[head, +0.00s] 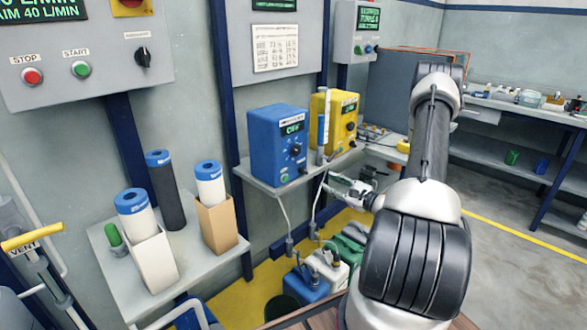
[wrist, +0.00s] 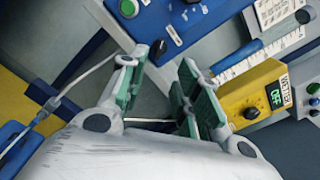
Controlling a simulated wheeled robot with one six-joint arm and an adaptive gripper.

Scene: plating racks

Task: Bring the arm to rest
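My gripper (head: 343,186) shows in the head view at the end of my arm, in front of the shelf edge below the blue and yellow boxes. In the wrist view my gripper (wrist: 160,75) has its two green-padded fingers apart, with nothing held between them. A pale cable runs behind the fingers there. My arm (head: 432,140) reaches forward across the right middle of the head view and hides part of the back bench and floor.
A blue box (head: 278,145) and a yellow box (head: 337,120) stand on the wall shelf. Blue-capped cylinders stand on the left shelf (head: 105,245). Several jugs, including a blue one (head: 306,285), stand below. Open floor (head: 510,205) lies at right.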

